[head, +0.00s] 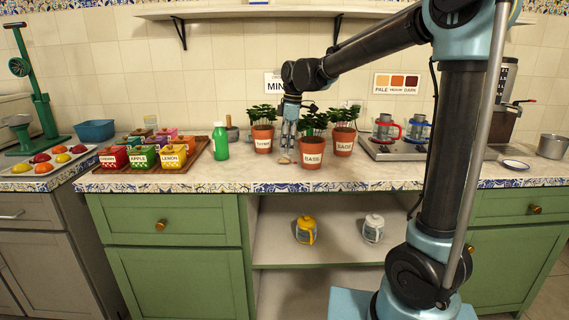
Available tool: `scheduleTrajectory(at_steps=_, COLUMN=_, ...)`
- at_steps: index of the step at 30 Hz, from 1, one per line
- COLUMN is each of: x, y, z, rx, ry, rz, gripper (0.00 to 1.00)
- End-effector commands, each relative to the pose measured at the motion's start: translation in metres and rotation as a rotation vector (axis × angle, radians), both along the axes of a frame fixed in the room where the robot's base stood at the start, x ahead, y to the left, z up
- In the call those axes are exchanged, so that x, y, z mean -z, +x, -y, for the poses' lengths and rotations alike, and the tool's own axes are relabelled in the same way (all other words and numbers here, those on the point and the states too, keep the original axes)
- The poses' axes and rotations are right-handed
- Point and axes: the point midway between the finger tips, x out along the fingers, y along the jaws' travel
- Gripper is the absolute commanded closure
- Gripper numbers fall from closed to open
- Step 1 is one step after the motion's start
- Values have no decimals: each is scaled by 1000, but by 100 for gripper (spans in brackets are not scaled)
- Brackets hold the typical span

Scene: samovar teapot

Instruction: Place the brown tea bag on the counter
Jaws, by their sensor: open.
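A small tan-brown item (284,160), which looks like the tea bag, lies on the counter (235,178) near the front, left of the basil pot. It is too small to make out fully. My gripper (288,143) points down just above and behind it, between the left herb pot and the basil pot. The jaws are open, and I see nothing held between them. A gap seems to lie between the fingertips and the item, but I cannot tell how large.
Herb pots stand close by: one at left (262,138), basil (311,151) and sage (343,141). A green bottle (220,142) and a tray of labelled boxes (197,152) stand to the left. Two glass teapots (385,129) (417,129) stand right. The front counter is mostly clear.

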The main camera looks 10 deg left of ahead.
Motion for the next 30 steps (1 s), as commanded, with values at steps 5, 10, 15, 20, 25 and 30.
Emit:
scheduleTrajectory(at_steps=5, x=24, y=2, z=-5, rx=0, ry=0, rz=0, gripper=48)
scheduleTrajectory(at_steps=10, x=42, y=1, z=-7, rx=0, ry=0, rz=0, gripper=48)
scheduleTrajectory(at_steps=15, x=46, y=1, z=-7, rx=1, ry=0, rz=0, gripper=48)
scheduleTrajectory(at_steps=20, x=46, y=1, z=-7, rx=1, ry=0, rz=0, gripper=51)
scheduleTrajectory(at_steps=25, x=46, y=1, z=-7, rx=1, ry=0, rz=0, gripper=84)
scheduleTrajectory(at_steps=30, x=46, y=1, z=-7, rx=1, ry=0, rz=0, gripper=86)
